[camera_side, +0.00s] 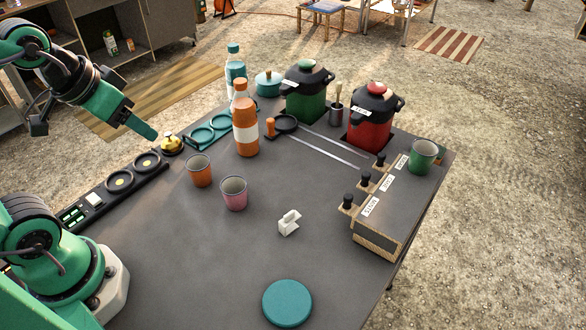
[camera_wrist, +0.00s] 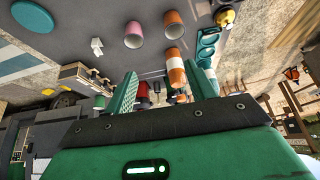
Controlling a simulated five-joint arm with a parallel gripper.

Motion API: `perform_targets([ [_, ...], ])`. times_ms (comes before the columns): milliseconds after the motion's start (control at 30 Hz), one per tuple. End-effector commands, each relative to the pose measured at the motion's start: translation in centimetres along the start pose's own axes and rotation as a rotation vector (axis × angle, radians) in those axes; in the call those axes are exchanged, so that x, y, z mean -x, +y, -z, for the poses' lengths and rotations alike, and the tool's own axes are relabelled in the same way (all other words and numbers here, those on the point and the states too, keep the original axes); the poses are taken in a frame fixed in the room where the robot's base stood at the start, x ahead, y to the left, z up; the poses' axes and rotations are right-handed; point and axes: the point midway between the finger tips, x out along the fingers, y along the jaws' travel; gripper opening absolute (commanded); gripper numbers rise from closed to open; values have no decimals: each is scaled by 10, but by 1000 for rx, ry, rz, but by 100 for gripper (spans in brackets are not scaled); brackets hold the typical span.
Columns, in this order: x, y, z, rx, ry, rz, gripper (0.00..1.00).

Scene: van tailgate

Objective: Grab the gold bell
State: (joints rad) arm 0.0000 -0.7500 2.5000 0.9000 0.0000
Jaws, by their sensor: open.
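The gold bell (camera_side: 172,144) stands on the dark tabletop near its far left edge, beside the teal ringed tray.
A teal tray (camera_side: 205,134) and an orange bottle (camera_side: 245,138) are right of the bell. An orange cup (camera_side: 200,170) and pink cup (camera_side: 234,193) stand in front. A dark strip (camera_side: 118,183) with round pads lies left. Open tabletop is at front centre.

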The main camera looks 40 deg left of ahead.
Motion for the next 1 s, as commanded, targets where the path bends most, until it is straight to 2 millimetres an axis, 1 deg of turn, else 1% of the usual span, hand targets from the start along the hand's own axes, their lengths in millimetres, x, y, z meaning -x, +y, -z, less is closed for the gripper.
perform_targets([
  [267, -4, -3, 3, 24, -2, 6, 55],
  [467, -20, -15, 15, 121, -7, 29, 55],
  [667, -50, -40, 32, 291, -8, 69, 55],
  [800, -74, -63, 41, 423, -3, 99, 55],
  [1000, -109, -98, 46, 608, 6, 142, 55],
])
